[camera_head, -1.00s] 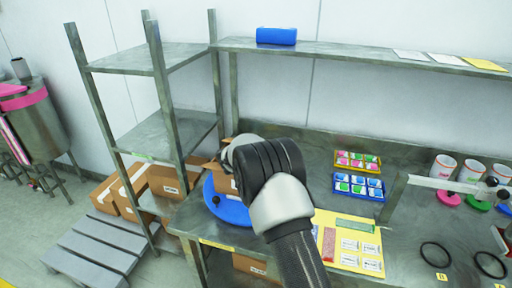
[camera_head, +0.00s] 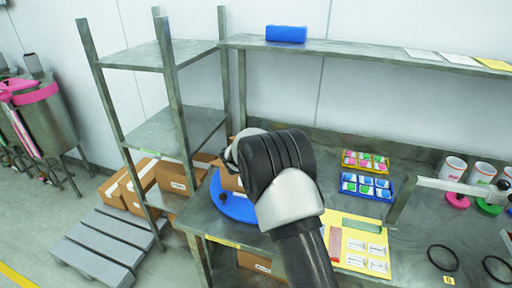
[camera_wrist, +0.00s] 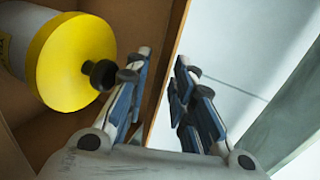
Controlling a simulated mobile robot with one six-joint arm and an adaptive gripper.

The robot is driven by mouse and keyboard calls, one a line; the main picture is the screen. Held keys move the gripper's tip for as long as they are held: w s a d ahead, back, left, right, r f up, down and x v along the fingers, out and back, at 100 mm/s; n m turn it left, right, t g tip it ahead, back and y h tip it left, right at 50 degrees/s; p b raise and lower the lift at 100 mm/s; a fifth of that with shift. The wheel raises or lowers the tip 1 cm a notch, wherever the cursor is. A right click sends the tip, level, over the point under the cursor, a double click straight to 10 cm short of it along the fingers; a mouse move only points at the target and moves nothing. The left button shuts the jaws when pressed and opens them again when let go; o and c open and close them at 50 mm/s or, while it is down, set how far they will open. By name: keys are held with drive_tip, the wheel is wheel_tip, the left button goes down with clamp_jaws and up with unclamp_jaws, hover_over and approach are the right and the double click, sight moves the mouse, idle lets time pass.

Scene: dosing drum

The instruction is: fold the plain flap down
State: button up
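An open cardboard box (camera_head: 229,182) stands on a blue round turntable (camera_head: 236,208) at the left end of the bench, mostly hidden behind my arm. In the wrist view, a white container with a yellow round lid (camera_wrist: 75,60) is inside the box at the left. A brown cardboard panel (camera_wrist: 153,22), which may be the plain flap, runs down behind my fingers with a pale edge on its right. My gripper (camera_wrist: 163,88) is open, its two fingers apart near this panel. I cannot tell whether they touch it. My gripper's tips are hidden in the head view.
A metal rack (camera_head: 175,125) stands left of the bench, with several cartons (camera_head: 135,190) and a grey pallet (camera_head: 100,245) on the floor. A yellow tray (camera_head: 365,160) and a blue tray (camera_head: 367,186) of small packs lie to the right. A shelf (camera_head: 370,52) spans above.

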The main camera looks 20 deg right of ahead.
drive_tip(key=v, duration=0.9)
drive_tip(key=shift+s, duration=0.2)
drive_tip(key=shift+a, duration=0.15)
